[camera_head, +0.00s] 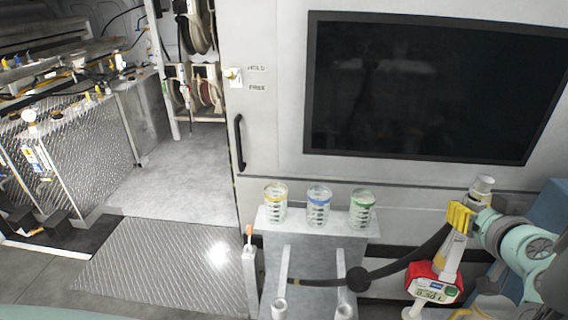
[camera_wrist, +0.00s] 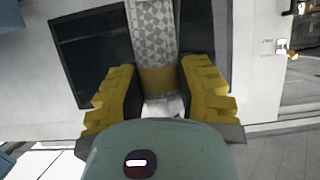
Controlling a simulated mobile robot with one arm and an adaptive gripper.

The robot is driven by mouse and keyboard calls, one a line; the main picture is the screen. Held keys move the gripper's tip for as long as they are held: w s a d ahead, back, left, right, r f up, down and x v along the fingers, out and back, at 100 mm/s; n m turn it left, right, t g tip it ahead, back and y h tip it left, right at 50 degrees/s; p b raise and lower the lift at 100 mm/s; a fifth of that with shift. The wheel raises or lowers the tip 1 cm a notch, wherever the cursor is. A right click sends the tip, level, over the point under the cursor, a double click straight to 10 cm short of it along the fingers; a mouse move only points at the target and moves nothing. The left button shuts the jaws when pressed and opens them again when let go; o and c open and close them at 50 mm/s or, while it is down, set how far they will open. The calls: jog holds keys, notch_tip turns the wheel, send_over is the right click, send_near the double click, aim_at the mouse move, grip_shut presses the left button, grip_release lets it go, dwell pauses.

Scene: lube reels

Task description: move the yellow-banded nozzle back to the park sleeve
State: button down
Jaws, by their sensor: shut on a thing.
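My gripper (camera_head: 460,217), with yellow finger pads, is at the right of the head view. It is shut around the nozzle, which has a red body with a small display (camera_head: 433,283) below the fingers. In the wrist view the nozzle's pale patterned shaft (camera_wrist: 152,30) with a yellow band (camera_wrist: 157,80) lies between the two pads (camera_wrist: 160,95). The nozzle is slightly tilted, right of the small stand. Two pale tubes (camera_head: 284,270) (camera_head: 346,297) slope down at the stand's front; I cannot tell which, if either, is the park sleeve.
Jars with yellow (camera_head: 275,204), blue (camera_head: 319,206) and green (camera_head: 363,209) bands stand on the stand's shelf (camera_head: 297,227). A black hose (camera_head: 410,263) with a ball runs across the stand. An orange-topped post (camera_head: 249,262) is at its left. Open floor (camera_head: 165,265) lies left.

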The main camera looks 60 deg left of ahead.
jog(key=s+a+n+g, duration=0.1)
jog(key=s+a+n+g+y, duration=0.1)
jog(key=s, duration=0.1)
jog(key=s+a+n+y, duration=0.1)
jog(key=shift+s+f+g+b, duration=0.1)
jog(key=shift+s+g+b, duration=0.1)
jog(key=shift+g+b, duration=0.2)
jog(key=a+f+b, duration=0.5)
jog(key=a+f, duration=0.4)
jog(key=a, duration=0.5)
dwell(1.2)
jog(key=shift+w+f+b, duration=0.25)
jog(key=shift+f+b, duration=0.1)
jog(key=shift+b, duration=0.55)
jog(key=shift+s+a+b, duration=0.1)
jog(key=shift+s+b, duration=0.05)
jog(key=shift+b, duration=0.2)
jog(key=shift+f, duration=0.15)
